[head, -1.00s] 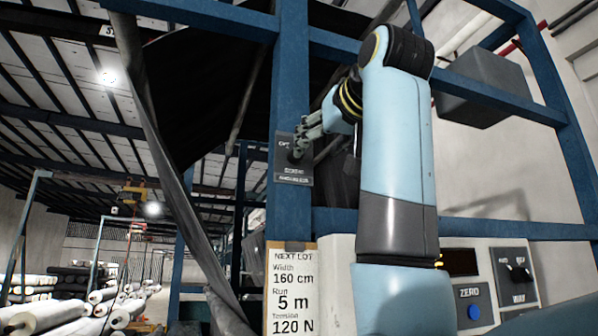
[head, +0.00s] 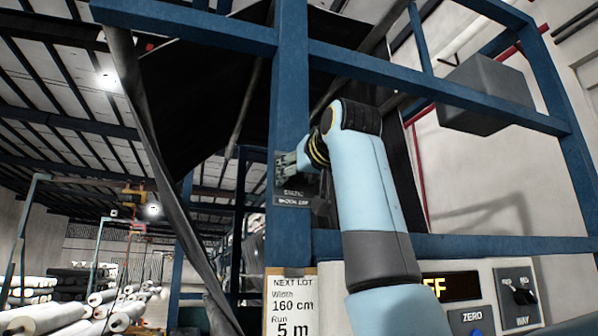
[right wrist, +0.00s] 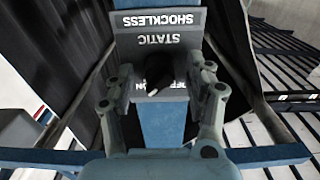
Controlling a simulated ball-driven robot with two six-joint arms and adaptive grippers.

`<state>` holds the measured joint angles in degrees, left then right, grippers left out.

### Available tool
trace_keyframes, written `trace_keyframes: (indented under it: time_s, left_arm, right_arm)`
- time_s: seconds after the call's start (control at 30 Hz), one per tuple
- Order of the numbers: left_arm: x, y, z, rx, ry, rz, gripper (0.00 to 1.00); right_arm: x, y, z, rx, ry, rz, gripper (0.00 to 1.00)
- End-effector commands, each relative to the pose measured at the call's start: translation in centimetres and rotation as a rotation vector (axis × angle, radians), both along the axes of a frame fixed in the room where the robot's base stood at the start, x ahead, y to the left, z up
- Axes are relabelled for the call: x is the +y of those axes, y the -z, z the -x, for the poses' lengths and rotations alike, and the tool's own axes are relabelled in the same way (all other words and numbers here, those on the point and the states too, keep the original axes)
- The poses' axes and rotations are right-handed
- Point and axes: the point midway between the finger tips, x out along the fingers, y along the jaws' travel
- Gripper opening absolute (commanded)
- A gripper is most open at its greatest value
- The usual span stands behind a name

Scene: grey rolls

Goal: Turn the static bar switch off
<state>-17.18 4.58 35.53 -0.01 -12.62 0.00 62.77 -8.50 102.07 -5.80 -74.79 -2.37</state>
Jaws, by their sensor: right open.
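The static bar switch is a dark plate (head: 292,200) on a blue upright post. In the right wrist view the plate (right wrist: 150,22) appears upside down, lettered "STATIC" and "SHOCKLESS", with partly covered ON and OFF marks. Its black knob (right wrist: 158,72) sits between the fingers of my right gripper (right wrist: 166,78). The fingers are open on both sides of it, with visible gaps. In the head view my right gripper (head: 284,164) is at the plate's upper part and hides the knob. My left gripper is not in view.
A blue frame (head: 450,246) surrounds the post, with dark fabric (head: 200,85) behind. Below are a paper card (head: 291,302) and a pale panel with an amber display (head: 448,287) showing "FF", partly hidden by my arm. Rolls (head: 50,312) lie far left.

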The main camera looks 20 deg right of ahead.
Motion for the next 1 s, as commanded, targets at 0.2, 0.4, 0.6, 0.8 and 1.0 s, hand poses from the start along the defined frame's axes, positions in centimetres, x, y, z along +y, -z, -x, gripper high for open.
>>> trace_keyframes:
  time_s: [0.2, 0.4, 0.6, 0.8, 1.0]
  left_arm:
    - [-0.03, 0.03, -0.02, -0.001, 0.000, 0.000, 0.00]
    - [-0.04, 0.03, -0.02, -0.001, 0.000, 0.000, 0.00]
    - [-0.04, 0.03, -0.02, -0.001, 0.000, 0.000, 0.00]
    - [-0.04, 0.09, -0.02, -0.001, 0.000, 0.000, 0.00]
    - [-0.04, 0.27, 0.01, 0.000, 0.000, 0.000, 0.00]
  right_arm:
    - [-0.01, 0.04, 0.02, 0.000, 0.000, 0.000, 0.41]
    - [-0.01, 0.02, 0.03, 0.001, 0.000, 0.000, 0.15]
    - [0.00, 0.01, 0.04, 0.001, 0.000, 0.001, 0.00]
    - [0.00, 0.01, 0.04, -0.001, 0.000, 0.028, 0.00]
    - [0.00, 0.02, 0.05, -0.004, 0.000, 0.124, 0.00]
